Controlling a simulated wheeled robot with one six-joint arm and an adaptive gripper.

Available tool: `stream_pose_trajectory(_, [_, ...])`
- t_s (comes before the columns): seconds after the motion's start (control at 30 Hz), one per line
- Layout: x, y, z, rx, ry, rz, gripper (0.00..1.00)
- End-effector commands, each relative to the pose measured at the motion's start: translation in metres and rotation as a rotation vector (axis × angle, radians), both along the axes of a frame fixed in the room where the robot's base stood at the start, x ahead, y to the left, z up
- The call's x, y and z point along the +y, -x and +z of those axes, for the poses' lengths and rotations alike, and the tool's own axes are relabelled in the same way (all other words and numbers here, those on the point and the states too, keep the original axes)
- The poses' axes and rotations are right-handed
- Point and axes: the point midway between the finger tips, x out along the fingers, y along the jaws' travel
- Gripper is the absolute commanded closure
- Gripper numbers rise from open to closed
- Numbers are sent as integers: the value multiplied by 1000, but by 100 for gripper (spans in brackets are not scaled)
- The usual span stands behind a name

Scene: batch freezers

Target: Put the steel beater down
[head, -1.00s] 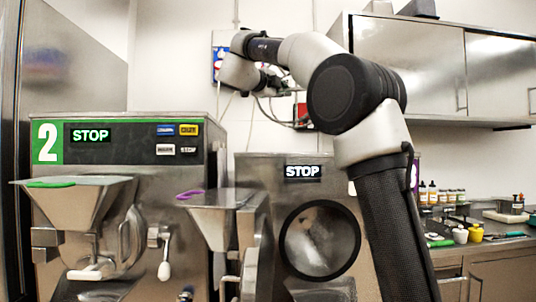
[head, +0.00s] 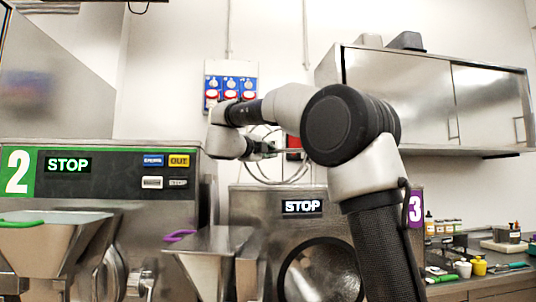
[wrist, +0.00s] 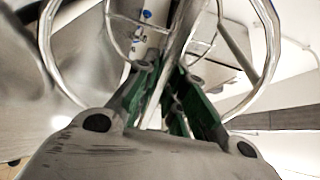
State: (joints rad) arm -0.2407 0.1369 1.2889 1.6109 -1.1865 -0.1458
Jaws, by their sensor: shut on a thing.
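The steel beater (wrist: 182,35) shows in the wrist view as a straight bar with large curved wire loops on both sides. My gripper (wrist: 168,95), with green-lined fingers, is shut on its bar. In the head view my gripper (head: 266,148) is beyond the arm, above the middle machine, and the thin wire loops of the beater (head: 288,182) hang around and below it. The beater is in the air there. The loops are thin and partly lost against the wall, so its exact tilt is unclear.
Machine 2 (head: 110,166) stands at the left and another freezer (head: 248,208) with a round front opening stands behind my arm; both displays read STOP. A steel hopper with a purple handle (head: 180,236) is between them. The right counter (head: 480,284) holds bottles and small tools beneath a wall cabinet (head: 400,90).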

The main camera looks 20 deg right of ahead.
Motion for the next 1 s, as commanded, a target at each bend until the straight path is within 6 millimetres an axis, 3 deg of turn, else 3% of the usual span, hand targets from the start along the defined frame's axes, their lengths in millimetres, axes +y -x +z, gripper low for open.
stream_pose_trajectory(0.37, [0,0,-4,-1,2,0,100])
stream_pose_trajectory(0.4, [0,0,-5,-1,1,0,84])
stream_pose_trajectory(0.5, [0,0,-5,-1,1,0,67])
stream_pose_trajectory(0.83, [0,0,-3,-1,0,0,67])
stream_pose_trajectory(1.0, [19,12,-3,-1,1,4,67])
